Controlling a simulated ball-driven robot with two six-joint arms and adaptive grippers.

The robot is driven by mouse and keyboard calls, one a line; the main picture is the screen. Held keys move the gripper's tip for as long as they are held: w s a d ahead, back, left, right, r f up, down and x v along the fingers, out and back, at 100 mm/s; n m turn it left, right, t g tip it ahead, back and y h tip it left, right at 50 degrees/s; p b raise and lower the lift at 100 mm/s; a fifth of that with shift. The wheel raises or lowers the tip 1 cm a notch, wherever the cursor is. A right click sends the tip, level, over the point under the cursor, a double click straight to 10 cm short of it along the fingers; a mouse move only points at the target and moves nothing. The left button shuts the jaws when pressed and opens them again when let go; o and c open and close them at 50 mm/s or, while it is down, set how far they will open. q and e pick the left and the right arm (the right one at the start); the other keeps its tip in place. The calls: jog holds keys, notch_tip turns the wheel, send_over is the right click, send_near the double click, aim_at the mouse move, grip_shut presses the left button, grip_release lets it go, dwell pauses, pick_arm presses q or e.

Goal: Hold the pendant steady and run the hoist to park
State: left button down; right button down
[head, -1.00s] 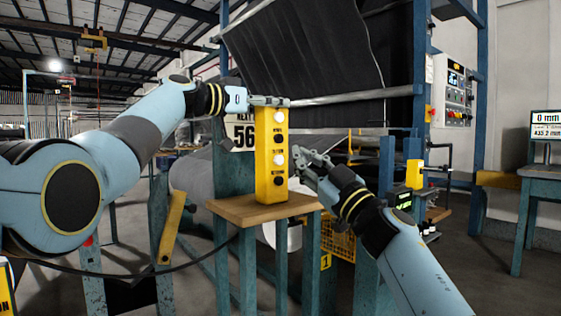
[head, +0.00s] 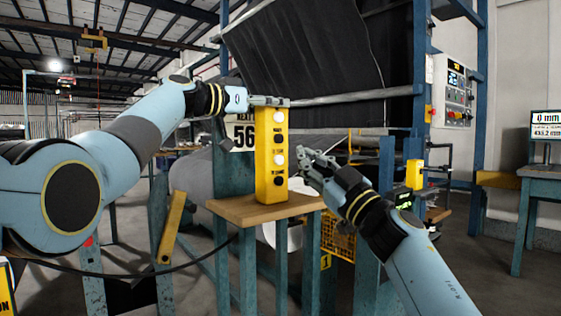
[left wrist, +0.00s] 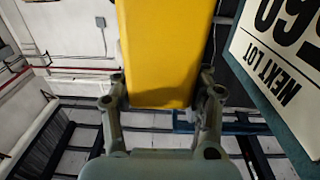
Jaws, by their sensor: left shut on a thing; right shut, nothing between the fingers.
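The yellow pendant (head: 264,160) stands upright on a small wooden-topped stand (head: 238,208). Its front has a column of white and black buttons (head: 279,138) with small labels. My left gripper (head: 268,101) is shut on the pendant's top end. In the left wrist view the pendant (left wrist: 165,50) sits between the left fingers (left wrist: 162,105). My right gripper (head: 303,157) is shut and empty, just right of the lower buttons, with a small gap to the pendant. A yellow-brown fitting (head: 94,39), perhaps the hoist, hangs from an overhead beam at upper left.
A large dark fabric roll (head: 310,50) in a blue frame fills the background. A control panel (head: 453,90) is on the right, and a screen (head: 546,124) stands over a side table. A "NEXT LOT" sign (left wrist: 275,75) is beside the pendant. A yellow crate (head: 338,238) is below.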

dwell(0.4)
pick_arm(q)
jog(key=c, duration=0.5)
grip_release()
jog(key=shift+c, duration=0.2)
